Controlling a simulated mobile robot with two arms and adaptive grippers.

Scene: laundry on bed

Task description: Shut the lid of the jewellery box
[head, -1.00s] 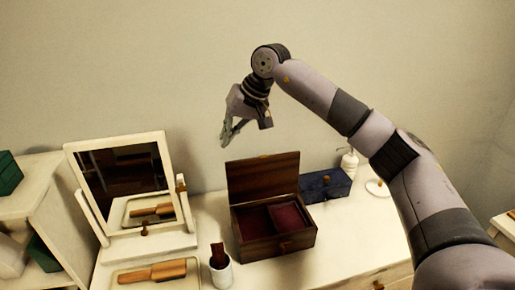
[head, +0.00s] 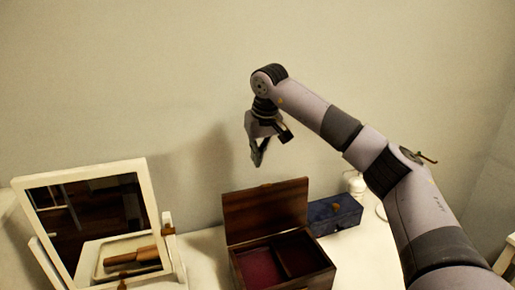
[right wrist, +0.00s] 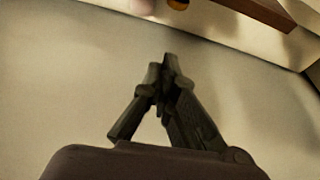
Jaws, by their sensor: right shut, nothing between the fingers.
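The brown wooden jewellery box (head: 318,284) stands on the white dresser top in the head view, with dark red lined compartments inside. Its lid (head: 265,209) stands open, raised upright at the back edge. My right gripper (head: 257,162) is shut and empty, above and behind the raised lid, close to the wall. In the right wrist view the shut fingers (right wrist: 165,65) show, with part of a brown wooden thing (right wrist: 265,10) at the upper right. My left gripper is not in view.
A white-framed mirror (head: 150,190) stands at the left on the dresser. A dark blue box (head: 335,214) sits just right of the jewellery box, and a white bottle (head: 355,184) stands behind it. The wall is close behind.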

